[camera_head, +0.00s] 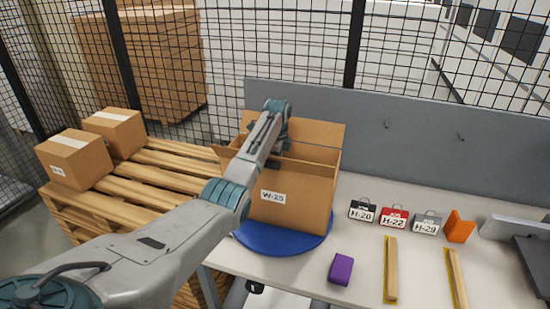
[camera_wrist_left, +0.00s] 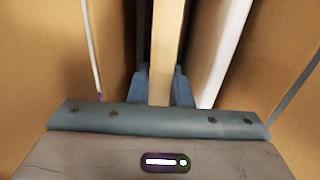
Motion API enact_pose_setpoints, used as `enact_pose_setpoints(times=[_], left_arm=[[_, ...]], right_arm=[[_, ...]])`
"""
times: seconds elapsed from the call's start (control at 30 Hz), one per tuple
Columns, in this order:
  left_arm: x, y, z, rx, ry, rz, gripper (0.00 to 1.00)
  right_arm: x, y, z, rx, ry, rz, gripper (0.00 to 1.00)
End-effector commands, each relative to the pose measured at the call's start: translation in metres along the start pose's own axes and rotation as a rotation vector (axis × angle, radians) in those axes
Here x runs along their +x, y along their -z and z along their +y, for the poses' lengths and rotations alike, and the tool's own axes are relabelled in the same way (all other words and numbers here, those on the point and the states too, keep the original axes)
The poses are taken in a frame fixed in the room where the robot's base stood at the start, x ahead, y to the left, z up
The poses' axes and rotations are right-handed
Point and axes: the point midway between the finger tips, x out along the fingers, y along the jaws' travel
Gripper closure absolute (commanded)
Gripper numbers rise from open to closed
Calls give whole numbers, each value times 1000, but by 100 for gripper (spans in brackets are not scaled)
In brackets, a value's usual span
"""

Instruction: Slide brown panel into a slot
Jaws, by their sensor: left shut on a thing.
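The open cardboard box marked W-25 (camera_head: 300,205) stands on a blue round base (camera_head: 285,242) on the table. My left arm reaches over the box's front, and my left gripper (camera_head: 273,160) is at its open top, with the fingertips hidden. In the left wrist view, my left gripper (camera_wrist_left: 162,92) is shut on a light brown panel (camera_wrist_left: 167,45), seen edge-on between the blue fingers. A white panel (camera_wrist_left: 226,50) stands to its right, apart from it. A thin white edge (camera_wrist_left: 91,50) shows to the left. How deep the panel sits is hidden. My right gripper is out of view.
A purple block (camera_head: 341,269), two wooden strips (camera_head: 391,270) (camera_head: 457,278), several small tagged cases (camera_head: 394,216) and an orange piece (camera_head: 460,226) lie right of the box. A grey board (camera_head: 400,140) backs the table. Pallets with boxes (camera_head: 75,160) stand left.

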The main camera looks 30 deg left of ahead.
Motion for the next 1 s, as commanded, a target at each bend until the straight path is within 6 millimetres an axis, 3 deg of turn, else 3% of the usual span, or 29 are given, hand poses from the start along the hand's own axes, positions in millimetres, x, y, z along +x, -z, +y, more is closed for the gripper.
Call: enact_pose_setpoints(times=[0.43, 0.47, 0.57, 0.83, 1.0], left_arm=[[1, 2, -1, -1, 5, 1, 100], [1, 2, -1, -1, 5, 1, 76], [2, 2, 0, -1, 4, 0, 57], [6, 2, 1, -1, -2, 0, 57], [-6, 2, 0, -1, 3, 0, 57]], right_arm=[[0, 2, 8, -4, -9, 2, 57], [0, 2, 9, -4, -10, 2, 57], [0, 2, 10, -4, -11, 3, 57], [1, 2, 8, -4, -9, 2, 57], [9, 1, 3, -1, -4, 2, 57]])
